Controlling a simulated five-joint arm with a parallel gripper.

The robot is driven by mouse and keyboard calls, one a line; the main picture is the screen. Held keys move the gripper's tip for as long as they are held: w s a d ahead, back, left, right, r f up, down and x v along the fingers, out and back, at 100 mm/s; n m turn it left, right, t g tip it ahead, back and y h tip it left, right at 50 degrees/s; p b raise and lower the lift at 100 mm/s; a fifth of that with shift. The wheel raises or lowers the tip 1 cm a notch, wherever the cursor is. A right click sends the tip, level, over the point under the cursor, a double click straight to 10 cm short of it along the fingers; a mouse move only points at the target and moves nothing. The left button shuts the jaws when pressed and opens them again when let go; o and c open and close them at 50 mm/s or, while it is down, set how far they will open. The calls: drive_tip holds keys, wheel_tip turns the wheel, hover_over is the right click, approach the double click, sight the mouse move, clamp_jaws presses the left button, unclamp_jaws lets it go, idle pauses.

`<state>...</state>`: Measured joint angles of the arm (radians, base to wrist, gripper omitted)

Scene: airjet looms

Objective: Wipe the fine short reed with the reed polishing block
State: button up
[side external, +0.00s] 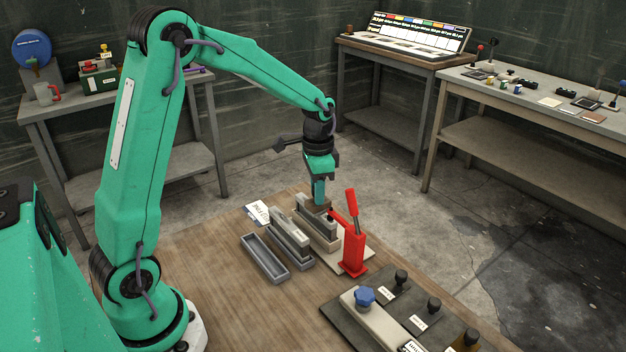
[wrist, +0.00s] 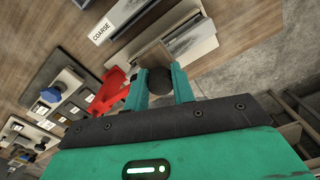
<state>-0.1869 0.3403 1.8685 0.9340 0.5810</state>
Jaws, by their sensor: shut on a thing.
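My gripper (side external: 319,200) points down over the reed stands on the wooden table. In the wrist view its fingers (wrist: 160,88) are shut on the dark round knob of the polishing block (wrist: 151,56), whose brown body also shows in the side view (side external: 313,206). The block is at the top of the pale, long reed in its holder (side external: 320,232); whether it touches I cannot tell. A second grey reed (side external: 290,236) stands in a tray to the left. No label naming the fine reed is readable.
A red toggle clamp (side external: 353,240) stands close to the right of the held block. An empty grey tray (side external: 264,259) lies to the left. A card reading COARSE (wrist: 101,31) lies near the reeds. A dark board (side external: 390,300) with several knobs is at the front right.

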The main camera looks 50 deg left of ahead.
drive_tip(key=shift+a+f, duration=0.1)
drive_tip(key=shift+a, duration=3.5)
drive_tip(key=shift+d, duration=3.65)
drive_tip(key=shift+d+r, duration=0.1)
drive_tip(key=shift+r, duration=4.05)
drive_tip(key=shift+a+f, duration=0.1)
drive_tip(key=shift+a, duration=0.1)
